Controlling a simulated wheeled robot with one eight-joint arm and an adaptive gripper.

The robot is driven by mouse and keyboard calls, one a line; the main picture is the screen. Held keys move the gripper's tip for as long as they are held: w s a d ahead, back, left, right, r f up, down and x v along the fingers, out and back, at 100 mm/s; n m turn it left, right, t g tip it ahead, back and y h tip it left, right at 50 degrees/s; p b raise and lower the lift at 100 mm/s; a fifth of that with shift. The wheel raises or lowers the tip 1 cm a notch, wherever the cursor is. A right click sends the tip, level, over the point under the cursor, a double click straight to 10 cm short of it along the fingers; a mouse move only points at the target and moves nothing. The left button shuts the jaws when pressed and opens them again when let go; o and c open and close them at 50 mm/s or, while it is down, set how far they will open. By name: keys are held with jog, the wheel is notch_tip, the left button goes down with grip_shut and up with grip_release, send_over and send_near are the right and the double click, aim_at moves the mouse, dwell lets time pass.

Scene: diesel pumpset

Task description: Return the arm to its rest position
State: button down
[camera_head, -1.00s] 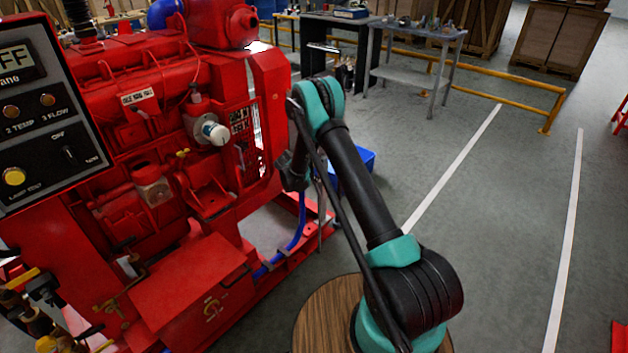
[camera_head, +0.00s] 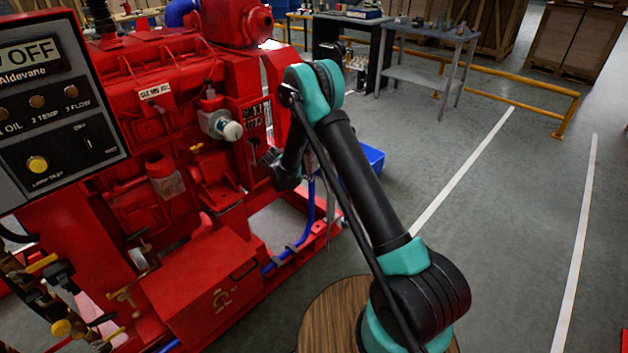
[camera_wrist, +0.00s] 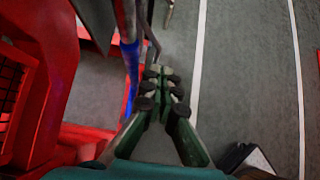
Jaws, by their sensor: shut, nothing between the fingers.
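My arm, black with teal joints, rises from a round wooden-topped base in the head view and bends at a high elbow, with the forearm hanging down beside the red engine (camera_head: 170,120). My gripper (camera_wrist: 160,72) shows in the wrist view, its green fingers with dark round joints meeting at the tips, shut and empty. It points down over the grey floor, close to a blue hose (camera_wrist: 131,70) that passes left of the fingertips. In the head view the fingers are hidden or too small to make out.
A control panel (camera_head: 60,100) stands at the left of the head view. A blue box (camera_head: 373,158) lies on the floor behind my arm. A metal table (camera_head: 425,80) and yellow rail (camera_head: 510,97) stand at the back.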

jog(key=shift+s+a+r, duration=0.25)
jog(key=shift+r, duration=0.05)
